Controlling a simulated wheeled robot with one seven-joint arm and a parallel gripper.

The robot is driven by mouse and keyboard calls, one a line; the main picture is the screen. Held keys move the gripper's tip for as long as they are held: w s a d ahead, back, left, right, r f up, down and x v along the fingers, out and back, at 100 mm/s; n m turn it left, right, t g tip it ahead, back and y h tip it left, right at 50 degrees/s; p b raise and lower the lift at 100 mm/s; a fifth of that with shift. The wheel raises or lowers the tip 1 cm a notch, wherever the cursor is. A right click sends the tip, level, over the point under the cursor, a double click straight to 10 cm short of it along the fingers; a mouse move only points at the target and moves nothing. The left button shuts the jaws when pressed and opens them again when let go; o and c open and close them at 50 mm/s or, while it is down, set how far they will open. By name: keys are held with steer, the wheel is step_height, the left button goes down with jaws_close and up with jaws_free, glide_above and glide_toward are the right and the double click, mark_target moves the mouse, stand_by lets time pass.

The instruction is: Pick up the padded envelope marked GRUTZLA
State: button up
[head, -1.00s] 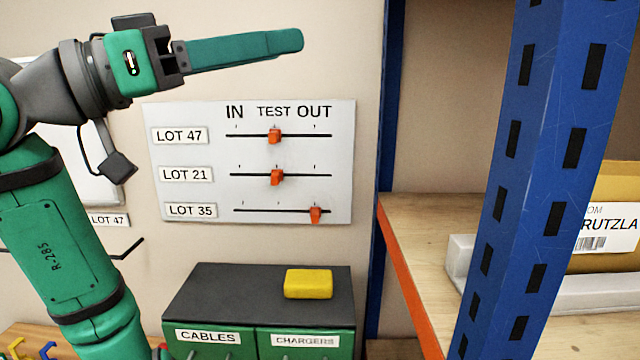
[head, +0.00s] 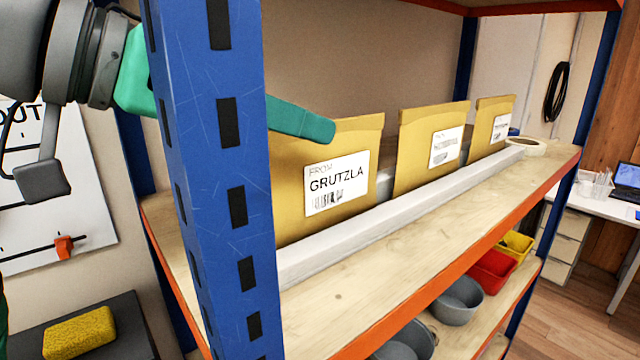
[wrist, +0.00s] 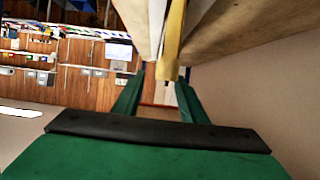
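The padded envelope marked GRUTZLA (head: 290,190) is yellow-brown with a white label and stands upright on the wooden shelf, behind a pale ledge. My gripper (head: 322,128) reaches in from the left, partly hidden by the blue post. One green finger shows across the envelope's upper left. In the wrist view both fingers (wrist: 160,92) are apart, and a yellow edge (wrist: 175,45) of an envelope stands ahead between them, nearer the right finger. I cannot tell whether either finger touches it.
The blue post (head: 212,190) stands in front of my arm. Two more envelopes, a middle one (head: 415,150) and a far one (head: 488,125), stand along the pale ledge (head: 400,208). A tape roll (head: 528,147) lies at the shelf's far end. Bins (head: 490,270) sit below.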

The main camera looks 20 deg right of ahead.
mark_target(320, 185)
steer(key=x, duration=0.5)
steer(key=shift+w+r, duration=0.1)
steer(key=shift+w, duration=0.35)
steer(key=shift+a, duration=0.1)
jaws_close()
